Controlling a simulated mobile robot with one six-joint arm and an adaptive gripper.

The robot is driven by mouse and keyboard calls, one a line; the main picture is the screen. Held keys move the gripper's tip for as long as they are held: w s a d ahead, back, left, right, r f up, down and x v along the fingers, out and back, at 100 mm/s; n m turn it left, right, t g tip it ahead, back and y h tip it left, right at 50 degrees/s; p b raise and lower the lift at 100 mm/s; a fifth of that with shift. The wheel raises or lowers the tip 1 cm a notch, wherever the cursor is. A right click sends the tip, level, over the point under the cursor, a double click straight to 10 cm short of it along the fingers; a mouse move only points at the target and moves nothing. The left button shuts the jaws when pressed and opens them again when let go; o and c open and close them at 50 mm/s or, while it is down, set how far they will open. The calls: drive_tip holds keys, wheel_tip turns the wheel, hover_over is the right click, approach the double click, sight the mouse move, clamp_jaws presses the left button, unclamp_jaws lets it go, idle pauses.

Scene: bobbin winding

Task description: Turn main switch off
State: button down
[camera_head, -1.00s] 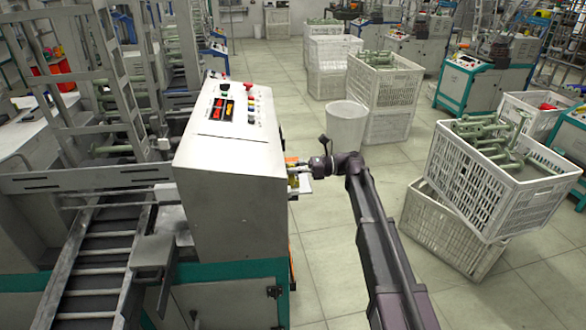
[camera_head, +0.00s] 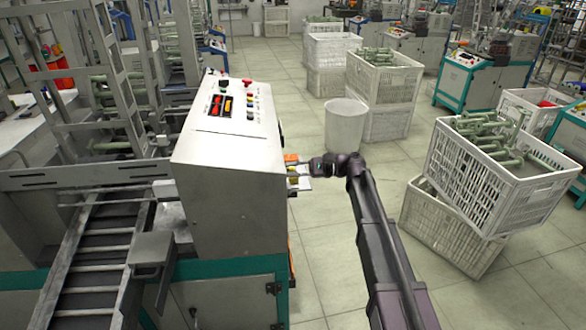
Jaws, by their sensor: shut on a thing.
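The control cabinet (camera_head: 232,205) is a grey metal box with a sloped top panel of buttons and displays. My gripper (camera_head: 297,170) reaches the cabinet's right side from the right, its fingers level and pointing left. It is shut on a small part at that side, where the main switch seems to be. A bit of yellow (camera_head: 293,180) shows at the fingers, and an orange patch (camera_head: 291,158) shows just above. The right side face is turned away from this view, so the switch's shape and position are hidden.
White crates of green bobbins (camera_head: 495,180) stand at the right, the upper one tilted on the lower. A white bin (camera_head: 345,127) stands behind my wrist, with more crates (camera_head: 383,85) beyond. A conveyor (camera_head: 95,265) is at the left.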

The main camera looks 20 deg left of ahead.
drive_tip(key=n, duration=0.2)
drive_tip(key=f+n, duration=0.1)
drive_tip(key=n+b, duration=0.1)
drive_tip(key=n, duration=0.1)
drive_tip(key=shift+s+d+f+n, duration=0.1)
drive_tip(key=shift+s+f+n, duration=0.05)
drive_tip(key=shift+s+n, duration=0.15)
drive_tip(key=shift+f+n+b, duration=0.15)
drive_tip(key=shift+n, duration=0.8)
drive_tip(key=shift+f+n+b, duration=0.15)
drive_tip(key=shift+n, duration=0.8)
drive_tip(key=shift+w, duration=0.1)
drive_tip(key=c, duration=0.7)
unclamp_jaws()
drive_tip(key=shift+o, duration=0.5)
